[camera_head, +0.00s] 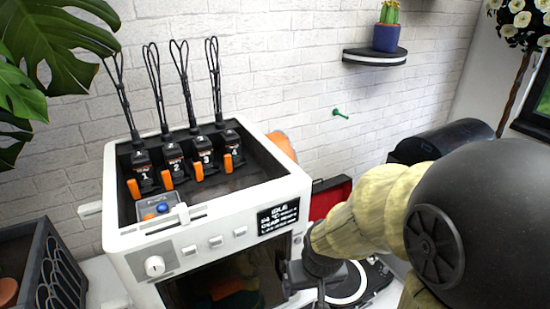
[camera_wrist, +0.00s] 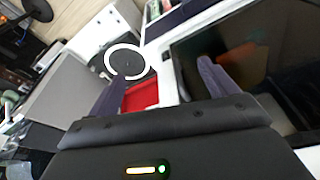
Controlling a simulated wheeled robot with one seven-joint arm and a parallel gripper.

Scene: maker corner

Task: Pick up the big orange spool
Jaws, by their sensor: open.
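A rounded orange thing (camera_head: 282,145) shows behind the right rear corner of the white printer (camera_head: 190,232) in the head view. It may be the big orange spool, but the printer hides most of it. My gripper (camera_head: 321,286) is beside the printer's front right corner, in front of and below the orange thing and apart from it. In the wrist view my gripper (camera_wrist: 160,85) shows two dark fingers spread apart with nothing held between them. No spool is clear in the wrist view.
A red open box (camera_head: 329,197) stands right of the printer; its red inside also shows in the wrist view (camera_wrist: 141,96). A white ring on a dark disc (camera_head: 350,284) lies near my gripper. A black rounded case (camera_head: 440,141) is at the right. A dark crate (camera_head: 38,268) stands left.

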